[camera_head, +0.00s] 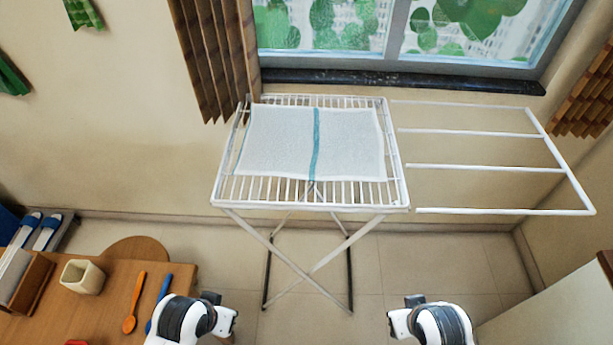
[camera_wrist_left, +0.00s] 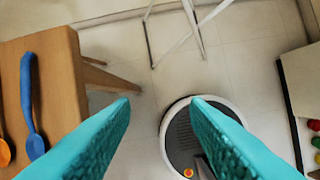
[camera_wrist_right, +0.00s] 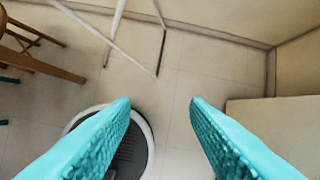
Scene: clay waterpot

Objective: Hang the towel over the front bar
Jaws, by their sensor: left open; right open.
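A white towel (camera_head: 275,142) with a teal stripe lies flat on the slatted top of a white drying rack (camera_head: 230,190). A side frame with several bars extends to the right of the rack; its front bar (camera_head: 500,211) is bare. My left gripper (camera_head: 214,300) is low, in front of the rack and to its left. In the left wrist view its teal fingers (camera_wrist_left: 160,103) are apart and empty. My right gripper (camera_head: 408,302) is low, in front of the rack's right side. In the right wrist view its fingers (camera_wrist_right: 160,103) are apart and empty.
A wooden table (camera_head: 100,310) at the lower left holds a cup (camera_head: 82,277), an orange spoon (camera_head: 134,300) and a blue utensil (camera_head: 161,298). A pale counter (camera_head: 560,310) stands at the lower right. A window and curtains (camera_head: 215,55) are behind. Floor in front of the rack is clear.

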